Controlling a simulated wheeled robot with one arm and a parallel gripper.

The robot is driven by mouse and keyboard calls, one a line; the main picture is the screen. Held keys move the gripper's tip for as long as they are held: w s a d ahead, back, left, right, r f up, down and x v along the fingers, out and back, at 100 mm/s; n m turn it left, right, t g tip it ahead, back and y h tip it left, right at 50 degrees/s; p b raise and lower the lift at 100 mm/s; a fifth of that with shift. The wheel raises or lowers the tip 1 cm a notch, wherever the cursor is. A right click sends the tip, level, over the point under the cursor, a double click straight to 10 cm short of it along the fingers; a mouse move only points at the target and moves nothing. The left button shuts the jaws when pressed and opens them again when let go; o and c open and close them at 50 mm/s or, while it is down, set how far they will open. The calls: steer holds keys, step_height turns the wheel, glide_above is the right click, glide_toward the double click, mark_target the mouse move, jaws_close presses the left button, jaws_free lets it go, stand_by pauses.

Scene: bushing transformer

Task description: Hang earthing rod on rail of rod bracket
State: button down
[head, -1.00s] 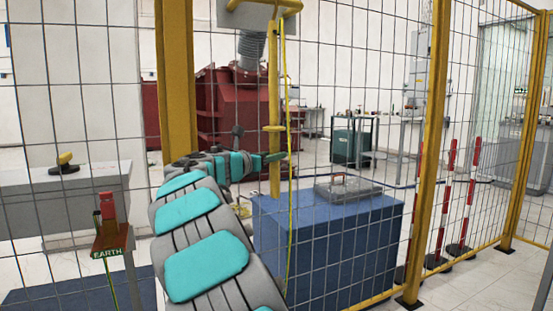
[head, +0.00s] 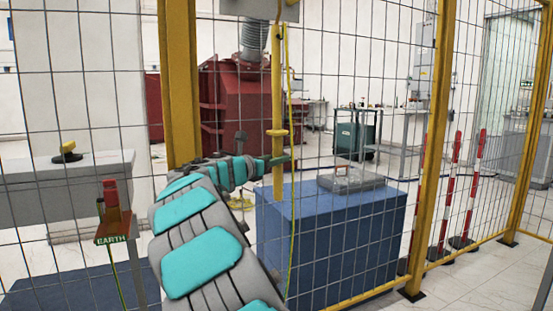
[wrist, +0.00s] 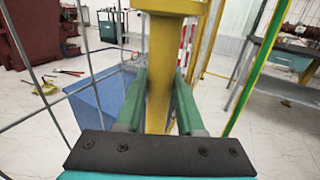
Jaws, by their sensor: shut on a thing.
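My gripper (head: 281,160) is shut on the rod just below this collar. In the wrist view the rod (wrist: 157,85) passes between the two green fingers of my gripper (wrist: 160,75). A grey plate (head: 235,8), possibly the rod bracket, is cut off at the top edge of the head view. No rail shows clearly now, and I cannot tell whether the rod touches one.
A green-yellow cable (head: 291,230) hangs beside the rod. Yellow fence posts (head: 431,140) carry the mesh. A stand marked EARTH (head: 114,232) is at left. Red-white poles stand at right.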

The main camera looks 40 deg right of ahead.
steer(key=shift+c, duration=2.2)
jaws_free()
steer(key=v, duration=0.8)
